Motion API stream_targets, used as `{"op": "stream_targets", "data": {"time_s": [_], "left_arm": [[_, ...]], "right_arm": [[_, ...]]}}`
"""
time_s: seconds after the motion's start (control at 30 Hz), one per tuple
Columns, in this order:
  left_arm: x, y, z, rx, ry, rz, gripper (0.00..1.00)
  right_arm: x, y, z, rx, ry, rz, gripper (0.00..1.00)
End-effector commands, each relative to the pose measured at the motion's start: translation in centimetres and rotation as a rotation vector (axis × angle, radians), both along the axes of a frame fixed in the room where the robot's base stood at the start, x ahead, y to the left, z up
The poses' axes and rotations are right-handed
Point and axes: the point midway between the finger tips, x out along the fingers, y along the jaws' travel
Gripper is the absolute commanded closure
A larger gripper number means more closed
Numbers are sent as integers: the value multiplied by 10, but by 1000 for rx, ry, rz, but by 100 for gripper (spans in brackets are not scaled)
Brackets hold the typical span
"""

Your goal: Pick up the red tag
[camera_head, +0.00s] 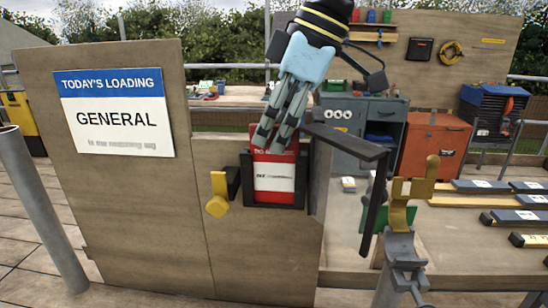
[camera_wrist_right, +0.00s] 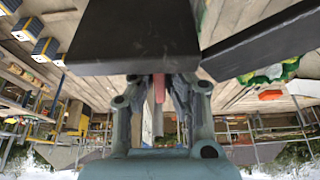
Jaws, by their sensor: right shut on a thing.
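The red tag (camera_head: 274,197), with a white label and small lettering, sits upright in a dark holder (camera_head: 248,190) on the wooden panel. My right gripper (camera_head: 272,142) comes down from above, its fingers shut on the tag's upper edge and covering part of the top lettering. In the right wrist view a narrow red strip of the tag (camera_wrist_right: 159,88) shows between the fingers, and a dark block hides what is beyond the fingertips. The tag's lower edge is in the holder. My left gripper is not in view.
A "GENERAL" sign (camera_head: 115,112) is on the panel at left. A bench with several dark-and-wood pieces (camera_head: 485,200) lies at right.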

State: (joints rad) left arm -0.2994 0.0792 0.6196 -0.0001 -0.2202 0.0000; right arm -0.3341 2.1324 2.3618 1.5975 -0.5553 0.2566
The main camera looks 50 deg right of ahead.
Motion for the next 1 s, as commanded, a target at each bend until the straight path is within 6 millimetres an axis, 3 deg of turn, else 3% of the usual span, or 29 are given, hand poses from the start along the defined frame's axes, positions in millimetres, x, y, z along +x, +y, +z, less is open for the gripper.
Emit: {"op": "stream_targets", "data": {"time_s": [0.27, 0.47, 1.0], "left_arm": [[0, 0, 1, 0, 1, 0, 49], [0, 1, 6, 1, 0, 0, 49], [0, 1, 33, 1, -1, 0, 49]], "right_arm": [[0, 0, 1, 0, 0, 0, 100], [1, 0, 17, 0, -3, -1, 100], [1, 0, 126, -3, -5, -1, 100]]}}
